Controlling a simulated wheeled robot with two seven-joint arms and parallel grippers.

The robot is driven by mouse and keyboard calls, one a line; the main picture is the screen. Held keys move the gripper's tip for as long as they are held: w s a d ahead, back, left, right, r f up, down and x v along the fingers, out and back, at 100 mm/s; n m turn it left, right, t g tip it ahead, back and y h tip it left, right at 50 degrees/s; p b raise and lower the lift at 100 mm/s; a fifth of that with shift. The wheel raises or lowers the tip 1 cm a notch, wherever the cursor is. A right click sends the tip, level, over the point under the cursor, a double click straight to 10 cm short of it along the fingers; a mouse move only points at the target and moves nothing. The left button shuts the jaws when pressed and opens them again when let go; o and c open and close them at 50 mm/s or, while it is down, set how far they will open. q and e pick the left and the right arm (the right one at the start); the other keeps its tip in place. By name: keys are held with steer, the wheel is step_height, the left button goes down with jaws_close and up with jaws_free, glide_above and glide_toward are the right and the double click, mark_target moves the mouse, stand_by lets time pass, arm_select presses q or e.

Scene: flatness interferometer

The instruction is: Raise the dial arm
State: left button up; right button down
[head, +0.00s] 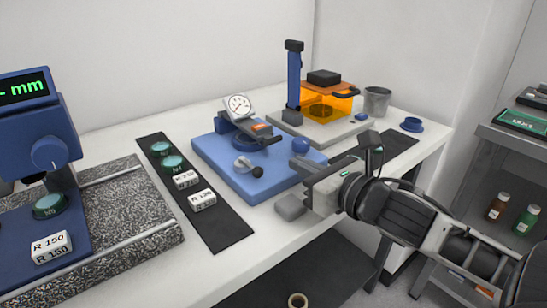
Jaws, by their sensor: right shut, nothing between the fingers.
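A blue instrument base (225,172) stands on the white bench near the middle. On it is a dark grey dial arm (247,127) with an orange label, and a round white dial gauge (238,106) at its left end. The arm lies over a round blue part, and I cannot tell whether it touches it. My right gripper (291,207) is shut and empty, in front of the base's right front corner. My left gripper is out of view.
Behind are a blue column stand (294,80) with an orange shield, a grey cup (376,101) and a blue dish (411,125).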

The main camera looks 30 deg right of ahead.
mark_target(277, 164)
steer(key=w, duration=0.4)
steer(key=w+p, duration=0.1)
steer(key=w, duration=0.1)
steer(key=shift+w+a+f, duration=0.2)
steer(key=shift+w+f, duration=0.1)
steer(key=shift+f, duration=0.1)
steer(key=shift+w+a+f, duration=0.1)
steer(key=shift+w, duration=0.35)
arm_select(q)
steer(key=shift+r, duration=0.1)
